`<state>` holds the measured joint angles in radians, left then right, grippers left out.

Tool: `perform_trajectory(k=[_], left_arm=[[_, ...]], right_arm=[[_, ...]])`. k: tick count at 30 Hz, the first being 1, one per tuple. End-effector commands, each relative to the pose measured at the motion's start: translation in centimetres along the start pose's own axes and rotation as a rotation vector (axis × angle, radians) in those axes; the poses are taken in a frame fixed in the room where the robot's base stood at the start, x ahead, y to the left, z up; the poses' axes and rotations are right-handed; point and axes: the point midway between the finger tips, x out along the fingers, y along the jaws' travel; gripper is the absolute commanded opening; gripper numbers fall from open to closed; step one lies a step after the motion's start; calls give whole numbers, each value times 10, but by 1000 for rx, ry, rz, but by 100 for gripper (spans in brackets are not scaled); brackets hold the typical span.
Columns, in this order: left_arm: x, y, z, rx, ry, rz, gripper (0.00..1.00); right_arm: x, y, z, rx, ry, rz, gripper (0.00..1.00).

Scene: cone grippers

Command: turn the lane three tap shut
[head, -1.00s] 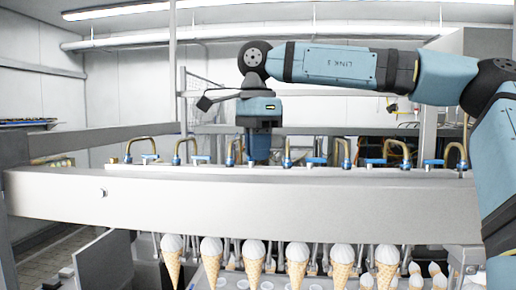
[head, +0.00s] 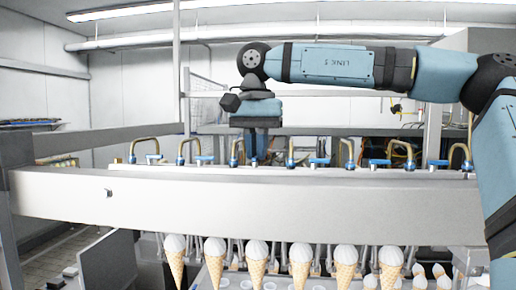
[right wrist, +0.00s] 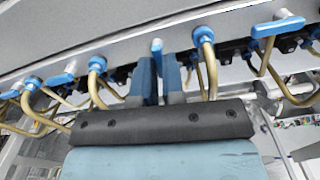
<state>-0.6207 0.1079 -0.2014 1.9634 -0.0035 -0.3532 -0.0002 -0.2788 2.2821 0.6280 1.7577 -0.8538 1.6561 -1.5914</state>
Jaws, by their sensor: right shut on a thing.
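My right gripper (head: 257,147) points down at the row of taps behind the steel beam. It is shut at the tap third from the left, whose handle is hidden by the fingers in the head view. In the right wrist view, my right gripper (right wrist: 159,80) has its two blue fingers on either side of the lane three tap's blue handle (right wrist: 157,46). That handle looks narrow, turned across the neighbouring handle (right wrist: 62,79). How far the tap is closed cannot be told. My left gripper is in neither view.
A long steel beam (head: 250,202) runs across in front of the taps. Neighbouring brass pipes (right wrist: 206,65) stand close beside the fingers. Several filled ice cream cones (head: 215,262) hang in a row below the beam.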

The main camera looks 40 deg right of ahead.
Motion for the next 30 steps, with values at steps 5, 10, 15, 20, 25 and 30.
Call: perform_trajectory(k=[5, 10, 15, 20, 25, 30], left_arm=[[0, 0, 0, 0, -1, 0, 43], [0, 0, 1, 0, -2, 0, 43], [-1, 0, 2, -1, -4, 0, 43], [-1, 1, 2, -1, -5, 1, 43], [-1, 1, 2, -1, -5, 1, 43], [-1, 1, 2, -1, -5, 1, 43]], right_arm=[[-2, -1, 0, -72, 1, -3, 0], [-2, -2, 0, -110, 1, -3, 0], [-2, -2, 0, -123, 1, -3, 0], [-2, -2, 0, -124, 1, -3, 0], [-2, -2, 0, -124, 1, -3, 12], [-1, -2, 0, -123, 1, -2, 35]])
